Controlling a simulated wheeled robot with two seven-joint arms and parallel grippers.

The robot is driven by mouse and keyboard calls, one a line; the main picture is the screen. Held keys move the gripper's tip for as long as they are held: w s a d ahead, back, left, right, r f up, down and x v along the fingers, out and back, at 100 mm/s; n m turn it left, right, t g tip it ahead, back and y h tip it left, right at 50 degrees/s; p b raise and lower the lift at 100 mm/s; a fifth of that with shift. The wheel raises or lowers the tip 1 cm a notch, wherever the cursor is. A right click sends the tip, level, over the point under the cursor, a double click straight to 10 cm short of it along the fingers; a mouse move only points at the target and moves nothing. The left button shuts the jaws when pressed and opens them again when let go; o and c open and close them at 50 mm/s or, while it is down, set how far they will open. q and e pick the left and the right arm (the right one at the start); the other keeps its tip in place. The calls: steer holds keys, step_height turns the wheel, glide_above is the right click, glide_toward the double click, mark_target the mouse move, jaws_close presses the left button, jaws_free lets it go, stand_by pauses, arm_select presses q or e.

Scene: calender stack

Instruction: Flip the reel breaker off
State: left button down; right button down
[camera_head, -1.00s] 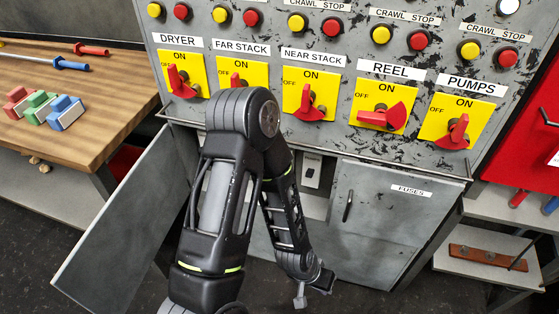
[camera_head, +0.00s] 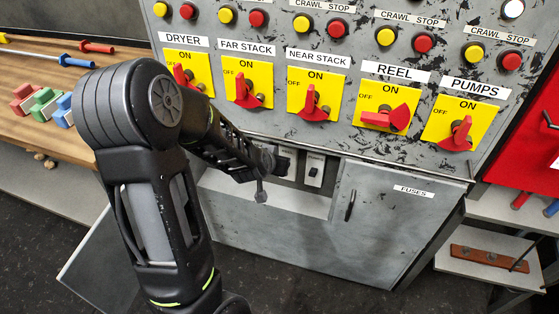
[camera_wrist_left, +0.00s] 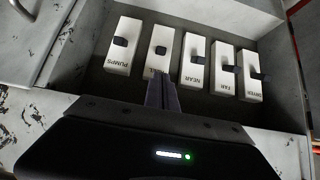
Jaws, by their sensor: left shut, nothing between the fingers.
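In the left wrist view, the reel breaker (camera_wrist_left: 158,50) is a white block with a dark toggle, second from the left in a row. Its label is mostly hidden behind my fingers; only an "L" shows. My left gripper (camera_wrist_left: 161,92) is shut and empty, its fingertips just in front of the lower, label end of this block. I cannot tell whether they touch it. In the head view my left gripper (camera_head: 280,163) is at the open breaker recess and hides most of the row. My right gripper is not in view.
Breakers marked PUMPS (camera_wrist_left: 124,45), NEAR (camera_wrist_left: 194,64), FAR (camera_wrist_left: 223,72) and DRYER (camera_wrist_left: 250,77) flank it closely. The recess has side walls. A closed FUSES door (camera_head: 385,220) is to the right. Above, the REEL rotary handle (camera_head: 390,118) is turned sideways, unlike its neighbours.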

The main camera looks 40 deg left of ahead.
arm_select(q)
steer(key=x, duration=0.9)
steer(key=shift+w+f+b, duration=0.2)
steer(key=shift+w+b, duration=0.05)
steer(key=shift+b, duration=0.15)
